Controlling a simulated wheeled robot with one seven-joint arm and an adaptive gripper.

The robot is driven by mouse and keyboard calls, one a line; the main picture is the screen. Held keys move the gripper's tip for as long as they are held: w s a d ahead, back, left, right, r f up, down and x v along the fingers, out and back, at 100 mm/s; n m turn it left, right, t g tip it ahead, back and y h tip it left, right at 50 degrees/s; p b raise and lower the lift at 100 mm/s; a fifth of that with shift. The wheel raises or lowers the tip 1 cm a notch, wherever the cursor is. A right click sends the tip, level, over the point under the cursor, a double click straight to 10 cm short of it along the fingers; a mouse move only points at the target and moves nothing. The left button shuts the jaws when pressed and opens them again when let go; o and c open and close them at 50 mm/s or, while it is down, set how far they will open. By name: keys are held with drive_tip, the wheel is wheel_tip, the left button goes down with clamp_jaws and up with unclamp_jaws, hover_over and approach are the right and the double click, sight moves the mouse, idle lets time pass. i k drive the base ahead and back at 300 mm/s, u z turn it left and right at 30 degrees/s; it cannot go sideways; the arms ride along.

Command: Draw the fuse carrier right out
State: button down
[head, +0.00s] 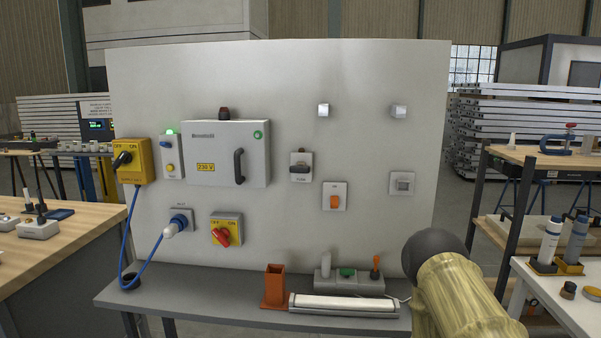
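The fuse carrier (301,159) is a dark piece on the front of a small pale fuse holder (300,175), with lettering below it that looks like "FUSE". The holder is fixed to the upright white panel, right of the grey enclosure. The carrier appears seated in its holder. A part of my arm, yellowish with a dark rounded end, shows at the lower right in front of the panel's edge. My gripper's fingers do not show, and nothing of mine touches the fuse carrier in this view.
The grey enclosure (226,154) with a black handle is left of the fuse holder. An orange rocker switch (334,196) is below right. On the grey shelf (200,302) stand an orange open box (274,286) and a long white bar (343,305). The panel front around the holder is clear.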

sight(300, 168)
drive_tip(key=k, duration=0.6)
drive_tip(key=u, duration=0.45)
drive_tip(key=i, duration=1.3)
drive_tip(key=z, duration=0.65)
